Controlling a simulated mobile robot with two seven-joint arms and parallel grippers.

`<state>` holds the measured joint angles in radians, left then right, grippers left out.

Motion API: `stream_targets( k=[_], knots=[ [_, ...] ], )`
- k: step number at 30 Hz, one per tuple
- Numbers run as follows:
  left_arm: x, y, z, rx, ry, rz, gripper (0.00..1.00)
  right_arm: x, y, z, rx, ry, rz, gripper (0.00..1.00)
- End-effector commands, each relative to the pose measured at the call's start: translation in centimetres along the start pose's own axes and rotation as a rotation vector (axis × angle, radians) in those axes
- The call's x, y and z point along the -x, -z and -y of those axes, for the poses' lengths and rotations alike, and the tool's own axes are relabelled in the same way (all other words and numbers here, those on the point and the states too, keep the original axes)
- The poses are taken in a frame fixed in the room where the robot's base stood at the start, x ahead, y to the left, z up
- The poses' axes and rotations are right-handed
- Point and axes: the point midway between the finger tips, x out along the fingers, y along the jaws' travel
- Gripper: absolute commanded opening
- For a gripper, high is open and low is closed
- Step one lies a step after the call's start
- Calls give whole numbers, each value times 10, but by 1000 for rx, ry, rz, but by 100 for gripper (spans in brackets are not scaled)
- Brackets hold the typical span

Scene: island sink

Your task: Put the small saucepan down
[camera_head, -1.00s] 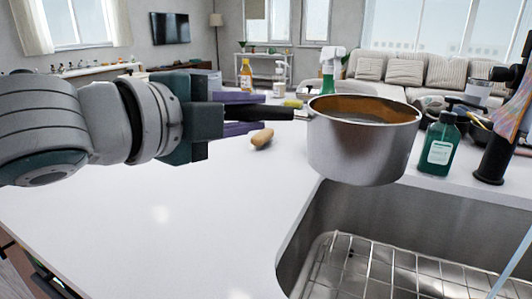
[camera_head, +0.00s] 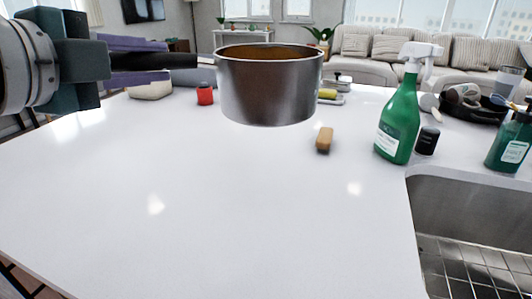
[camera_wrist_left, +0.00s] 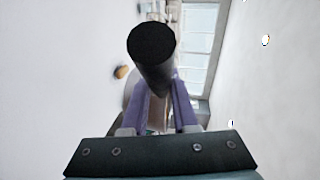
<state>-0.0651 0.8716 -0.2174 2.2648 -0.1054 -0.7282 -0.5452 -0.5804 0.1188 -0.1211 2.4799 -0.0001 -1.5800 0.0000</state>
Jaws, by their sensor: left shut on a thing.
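The small saucepan (camera_head: 268,92) is a steel pot with a brownish inside and a dark handle. In the head view it hangs level over the white counter, at the upper middle. My left gripper (camera_head: 150,62) comes in from the left and is shut on the saucepan's dark handle (camera_head: 178,61). In the left wrist view the handle's round black end (camera_wrist_left: 152,42) rises between the purple fingers of the gripper (camera_wrist_left: 160,105). The pot itself is mostly hidden there. My right gripper is not in view.
The counter (camera_head: 230,210) is clear in front. A brown item (camera_head: 324,139), a green spray bottle (camera_head: 399,115) and a dark jar (camera_head: 427,141) stand to the right. A red item (camera_head: 205,94) is behind the pot, left. The sink (camera_head: 470,215) is at lower right.

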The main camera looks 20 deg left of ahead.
Motion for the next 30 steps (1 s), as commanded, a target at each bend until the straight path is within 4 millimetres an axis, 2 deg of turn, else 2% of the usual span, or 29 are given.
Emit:
stream_targets(
  k=[1, 3, 12, 15, 20, 27, 30],
  knots=[
    [-3, -1, -18, 6, -3, -1, 0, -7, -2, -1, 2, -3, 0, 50],
    [-7, -3, -38, 7, -4, 1, 0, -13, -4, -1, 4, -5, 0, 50],
    [-23, -9, -114, 5, 0, 0, 0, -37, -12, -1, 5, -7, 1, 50],
    [-26, -10, -127, 4, 1, -1, 0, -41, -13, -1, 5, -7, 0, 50],
    [-28, -10, -138, 3, 3, -1, 0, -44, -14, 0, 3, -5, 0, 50],
    [-35, -13, -173, 5, 1, -1, 0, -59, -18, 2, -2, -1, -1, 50],
    [-36, -13, -176, 3, 3, -2, 0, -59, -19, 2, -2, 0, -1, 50]
  ],
)
